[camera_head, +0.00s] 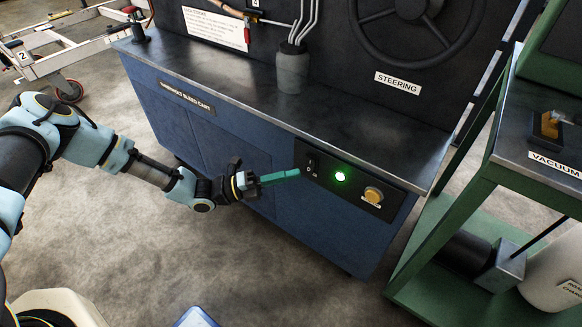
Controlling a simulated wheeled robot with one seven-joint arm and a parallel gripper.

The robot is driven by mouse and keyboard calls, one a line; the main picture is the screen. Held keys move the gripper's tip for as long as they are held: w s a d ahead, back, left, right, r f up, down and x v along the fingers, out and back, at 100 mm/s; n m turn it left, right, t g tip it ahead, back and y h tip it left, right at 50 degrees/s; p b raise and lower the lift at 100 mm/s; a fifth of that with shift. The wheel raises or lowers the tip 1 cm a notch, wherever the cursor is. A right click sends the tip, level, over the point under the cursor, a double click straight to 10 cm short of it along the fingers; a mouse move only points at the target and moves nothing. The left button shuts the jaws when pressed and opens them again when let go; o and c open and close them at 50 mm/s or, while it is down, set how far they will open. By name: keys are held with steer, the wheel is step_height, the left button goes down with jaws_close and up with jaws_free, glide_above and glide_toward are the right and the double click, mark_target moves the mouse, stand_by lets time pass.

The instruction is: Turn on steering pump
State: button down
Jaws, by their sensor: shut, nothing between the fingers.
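The panel carries a black rocker switch (311,163) with small white marks, a lit green lamp (340,176) and a yellow-orange round knob or button (373,195) with an unreadable label. My gripper (297,172) is shut and empty, its teal fingers pointing right. The fingertips appear close to the panel's left part, just left of and below the switch. I cannot tell whether they touch. The switch's position is too small to read.
A steering wheel (415,30) with a STEERING sign (397,83) is on the backboard above the metal top. A grey cup with rods (292,68) stands there. A green vacuum cart (435,222) stands close on the right. The floor in front is mostly clear.

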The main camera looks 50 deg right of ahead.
steer(key=r+b+v, duration=0.2)
steer(key=v, duration=0.8)
steer(key=shift+a, duration=0.3)
steer(key=shift+r, duration=0.15)
